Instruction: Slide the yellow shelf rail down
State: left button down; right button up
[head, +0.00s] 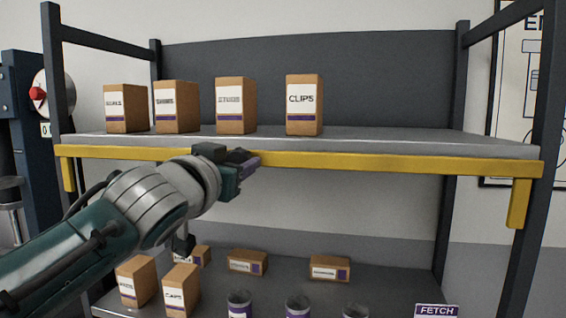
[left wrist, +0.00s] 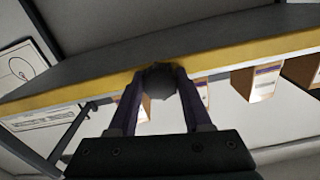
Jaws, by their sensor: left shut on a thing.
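The yellow shelf rail (head: 390,162) runs along the front edge of the upper grey shelf, with a short yellow leg hanging down at each end. My left gripper (head: 250,163) is at the rail, left of its middle, and is shut on it. My right gripper is in neither view.
Several cardboard boxes stand on the upper shelf, among them a CLIPS box (head: 304,105). The lower shelf (head: 390,296) holds more boxes, several cans (head: 298,306) and a FETCH sign (head: 436,311). Dark uprights (head: 540,130) frame the sides. The space below the rail's right half is clear.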

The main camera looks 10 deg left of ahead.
pick_arm(q)
jog(key=shift+f, duration=0.35)
jog(key=c, duration=0.7)
grip_release()
jog(key=o, duration=0.4)
jog(key=shift+r, duration=0.1)
jog(key=shift+c, duration=0.2)
jog(key=s+b, duration=0.2)
jog(key=s, duration=0.8)
jog(key=shift+a+b, duration=0.2)
jog(key=shift+b, duration=0.15)
